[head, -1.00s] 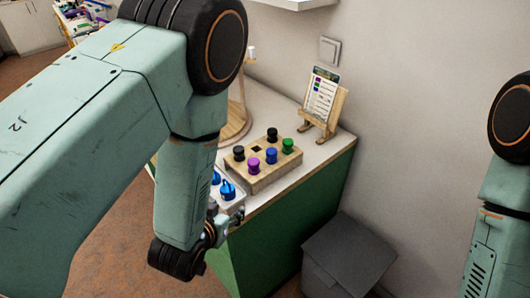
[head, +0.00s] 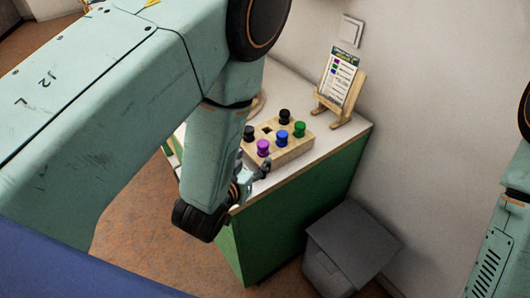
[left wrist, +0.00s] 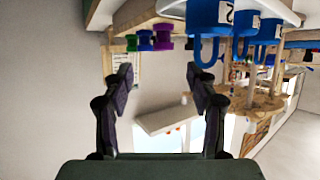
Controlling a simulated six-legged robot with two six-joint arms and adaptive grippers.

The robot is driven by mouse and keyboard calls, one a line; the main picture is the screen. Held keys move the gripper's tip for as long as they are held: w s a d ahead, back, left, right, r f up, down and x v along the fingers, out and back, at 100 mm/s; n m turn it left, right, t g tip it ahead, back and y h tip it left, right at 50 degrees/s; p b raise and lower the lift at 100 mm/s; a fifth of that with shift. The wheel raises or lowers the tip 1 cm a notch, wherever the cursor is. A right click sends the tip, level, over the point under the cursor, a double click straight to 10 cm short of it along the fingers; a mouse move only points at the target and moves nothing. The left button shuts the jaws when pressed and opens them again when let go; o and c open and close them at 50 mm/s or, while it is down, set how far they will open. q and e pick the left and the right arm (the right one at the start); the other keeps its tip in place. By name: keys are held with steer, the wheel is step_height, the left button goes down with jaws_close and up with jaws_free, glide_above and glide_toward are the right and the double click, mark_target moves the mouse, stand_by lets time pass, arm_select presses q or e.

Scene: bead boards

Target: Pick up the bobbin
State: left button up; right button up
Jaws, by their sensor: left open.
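Several bobbins stand in a wooden block (head: 292,154) on the counter: a purple bobbin (head: 263,147), a blue bobbin (head: 282,137), a green bobbin (head: 299,130) and black bobbins, one at the back (head: 284,117) and one at the left (head: 249,132). One square hole in the block is empty. My left gripper (head: 262,172) is just in front of the block, partly hidden by its arm. In the left wrist view, its jaws (left wrist: 160,82) are open and empty, with the purple bobbin (left wrist: 163,40) beyond them. My right gripper is out of view.
A card on a wooden stand (head: 341,82) is behind the block against the wall. Blue cups (left wrist: 210,15) are close by in the left wrist view. A grey bin (head: 352,245) stands beside the green counter (head: 290,212).

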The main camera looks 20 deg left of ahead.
mark_target(263, 144)
arm_select(q)
steer(key=x, duration=0.8)
steer(key=shift+w+a+r, duration=0.1)
steer(key=shift+a+r, duration=0.05)
steer(key=shift+r, duration=0.05)
steer(key=shift+a, duration=0.25)
steer(key=shift+c, duration=0.9)
steer(key=shift+d, duration=0.25)
steer(key=c, duration=0.4)
steer(key=shift+a, duration=0.2)
jaws_close()
steer(key=shift+d, duration=0.1)
